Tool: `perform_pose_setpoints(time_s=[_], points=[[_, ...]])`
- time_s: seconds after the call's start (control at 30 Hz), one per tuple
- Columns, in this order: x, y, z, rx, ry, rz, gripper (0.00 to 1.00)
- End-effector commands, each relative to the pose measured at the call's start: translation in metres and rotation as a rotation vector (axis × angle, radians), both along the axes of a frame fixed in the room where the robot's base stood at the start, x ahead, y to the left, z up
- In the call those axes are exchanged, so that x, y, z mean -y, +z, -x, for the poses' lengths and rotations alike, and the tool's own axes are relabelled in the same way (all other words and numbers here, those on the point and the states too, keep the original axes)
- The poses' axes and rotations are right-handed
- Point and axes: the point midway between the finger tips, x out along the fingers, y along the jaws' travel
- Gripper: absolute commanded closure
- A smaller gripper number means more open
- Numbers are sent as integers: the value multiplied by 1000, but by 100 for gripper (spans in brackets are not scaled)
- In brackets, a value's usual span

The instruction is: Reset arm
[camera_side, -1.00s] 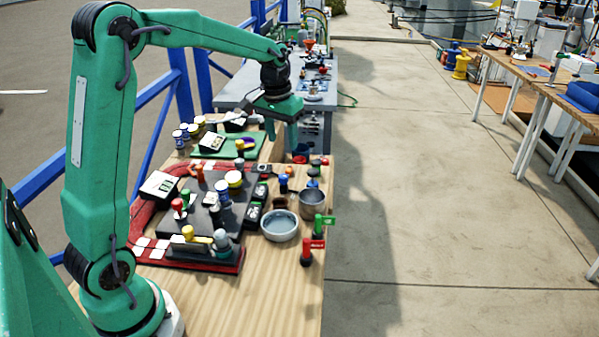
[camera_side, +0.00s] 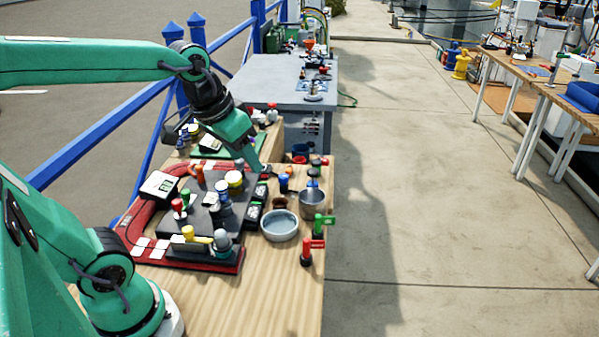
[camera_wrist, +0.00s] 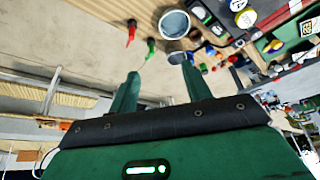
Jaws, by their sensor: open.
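My green gripper (camera_side: 258,168) hangs above the far part of the wooden table (camera_side: 270,300), near the back edge of the cluster of knobs and panels. In the wrist view my gripper (camera_wrist: 160,85) shows two green fingers spread apart with nothing between them. Whether the fingertips touch anything below is hard to tell in the side view.
A red-rimmed console (camera_side: 135,222) with several coloured knobs fills the table's middle. A grey bowl (camera_side: 280,225), a metal cup (camera_side: 312,203), a red lever (camera_side: 308,250) and a green lever (camera_side: 320,224) stand at the right edge. The near table is bare. A blue railing (camera_side: 95,137) runs behind.

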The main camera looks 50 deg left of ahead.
Motion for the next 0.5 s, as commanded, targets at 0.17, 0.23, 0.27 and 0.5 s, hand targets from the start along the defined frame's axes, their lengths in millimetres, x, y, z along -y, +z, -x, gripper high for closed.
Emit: perform_pose_setpoints(time_s=[0.17,0.23,0.27,0.5], points=[[12,-7,31,48,-40,-4,51],[15,-10,40,64,-53,-5,51],[16,-12,44,70,-59,-5,51],[21,-20,59,96,-79,-6,51]])
